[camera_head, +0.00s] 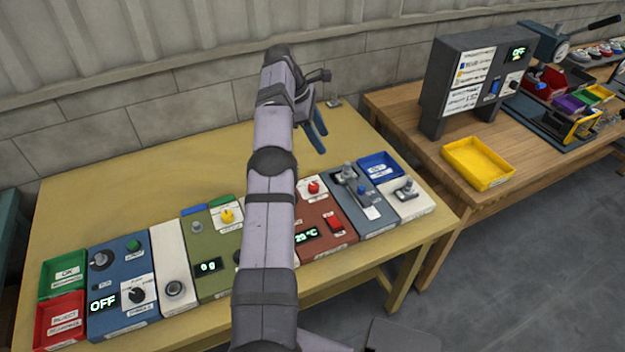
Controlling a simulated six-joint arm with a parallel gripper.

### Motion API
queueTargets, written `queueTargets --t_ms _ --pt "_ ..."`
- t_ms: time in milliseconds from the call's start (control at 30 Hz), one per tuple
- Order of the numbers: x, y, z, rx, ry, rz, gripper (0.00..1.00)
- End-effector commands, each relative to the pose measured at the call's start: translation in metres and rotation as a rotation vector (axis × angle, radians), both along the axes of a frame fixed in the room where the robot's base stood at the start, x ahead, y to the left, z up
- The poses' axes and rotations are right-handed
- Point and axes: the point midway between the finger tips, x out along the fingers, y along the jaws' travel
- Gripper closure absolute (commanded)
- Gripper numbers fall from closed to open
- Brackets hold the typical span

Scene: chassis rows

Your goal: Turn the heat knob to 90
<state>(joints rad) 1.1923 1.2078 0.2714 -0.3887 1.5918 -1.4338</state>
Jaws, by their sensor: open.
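A dark red panel (341,240) on the table has a green display (306,236) that seems to read 29 °C. A red round control (313,187) sits near its top, and a red switch (334,222) is lower right. I cannot read the labels, so I cannot tell which control is the heat knob. My arm covers the panel's left part. My gripper (319,132) has blue fingers and is open and empty. It is above the table's back part, behind the panels and apart from them.
An olive panel (203,249) and a blue panel (118,250) reading OFF lie to the left, with green (48,284) and red (42,337) trays beyond. A grey-blue panel (377,226) and blue tray (378,159) are on the right.

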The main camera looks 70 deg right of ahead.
Motion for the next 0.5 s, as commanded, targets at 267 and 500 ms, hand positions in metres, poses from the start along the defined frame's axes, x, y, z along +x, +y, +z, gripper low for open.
queueTargets --t_ms 267,500 --pt "-0.036 0.027 0.046 0.041 -0.004 -0.042 0.54" --pt "-0.046 0.054 0.023 0.047 -0.062 -0.112 0.54"
